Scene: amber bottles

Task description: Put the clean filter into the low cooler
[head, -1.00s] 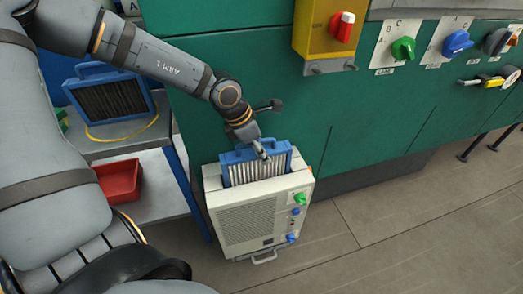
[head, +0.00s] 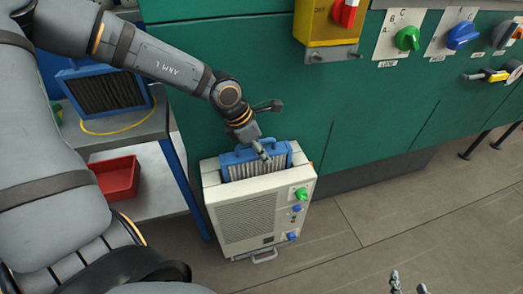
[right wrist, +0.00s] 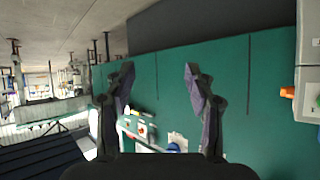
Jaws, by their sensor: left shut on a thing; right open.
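The low cooler (head: 245,220) is a cream box on the floor against the green cabinet, with a grille and a green knob and blue knobs on its front. A blue-framed filter with pale pleats (head: 258,170) stands in the slot in its top, its lower part hidden inside. My left gripper (head: 264,152) is shut on the filter's top handle. My right gripper (head: 408,282) just shows at the bottom edge of the head view. In the right wrist view it (right wrist: 160,85) is open and empty, facing the green cabinet.
A second blue-framed filter with dark pleats (head: 105,93) stands on the grey shelf (head: 145,128) at left, by a yellow ring. A red bin (head: 118,177) sits on the shelf below. The green cabinet (head: 390,110) carries knobs and a yellow switch box (head: 325,25). Floor at right is clear.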

